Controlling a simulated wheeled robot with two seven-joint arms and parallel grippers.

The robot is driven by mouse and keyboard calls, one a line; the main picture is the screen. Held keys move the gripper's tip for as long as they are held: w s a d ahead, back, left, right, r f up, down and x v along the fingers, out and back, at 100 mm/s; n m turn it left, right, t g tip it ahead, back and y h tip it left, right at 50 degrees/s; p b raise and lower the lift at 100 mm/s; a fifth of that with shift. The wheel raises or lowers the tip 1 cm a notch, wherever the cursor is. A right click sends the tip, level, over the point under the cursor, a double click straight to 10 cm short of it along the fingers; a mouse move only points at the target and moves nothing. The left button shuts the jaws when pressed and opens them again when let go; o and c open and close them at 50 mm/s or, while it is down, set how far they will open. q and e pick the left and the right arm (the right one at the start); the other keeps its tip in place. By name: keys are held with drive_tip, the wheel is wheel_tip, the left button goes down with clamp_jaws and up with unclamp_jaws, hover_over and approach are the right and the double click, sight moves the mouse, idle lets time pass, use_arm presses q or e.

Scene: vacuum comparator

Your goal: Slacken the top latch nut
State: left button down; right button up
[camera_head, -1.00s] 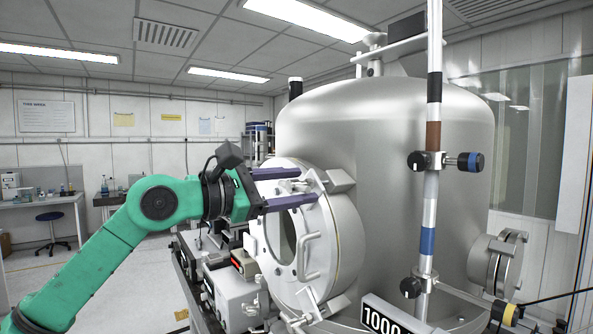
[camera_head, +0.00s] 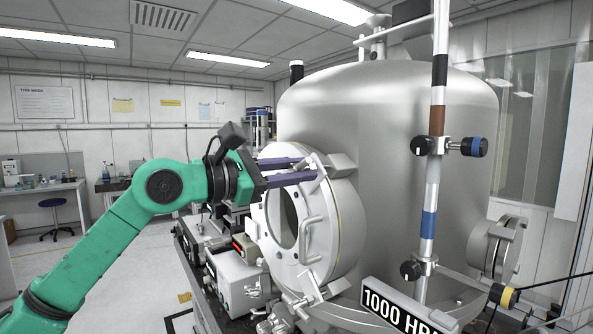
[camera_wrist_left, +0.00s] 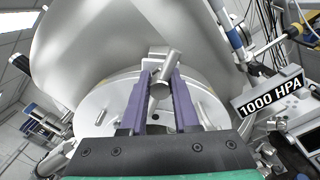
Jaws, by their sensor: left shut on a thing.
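The top latch nut (camera_wrist_left: 161,88) is a grey metal piece with a round end and a bar-like part angled up to the right. It sits at the top rim of the round chamber door (camera_head: 330,250), which has a round window and a handle. My left gripper (camera_head: 309,169) reaches in from the left. Its two purple fingers are shut on the nut, one on each side in the left wrist view. In the head view the fingers and the door rim largely hide the nut. My right gripper is in neither view.
The large steel chamber (camera_head: 400,130) stands behind the door. A banded upright rod (camera_head: 433,190) with black-knobbed clamps stands in front of it. A lower latch (camera_head: 303,301) is at the door's bottom. Instruments (camera_head: 238,275) stand below my left gripper. Open floor lies at left.

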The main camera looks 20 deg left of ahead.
use_arm(q)
drive_tip(key=n, duration=1.1)
drive_tip(key=shift+r, duration=0.15)
drive_tip(key=shift+n, duration=0.3)
drive_tip(key=c, duration=0.9)
unclamp_jaws()
drive_tip(key=o, duration=0.3)
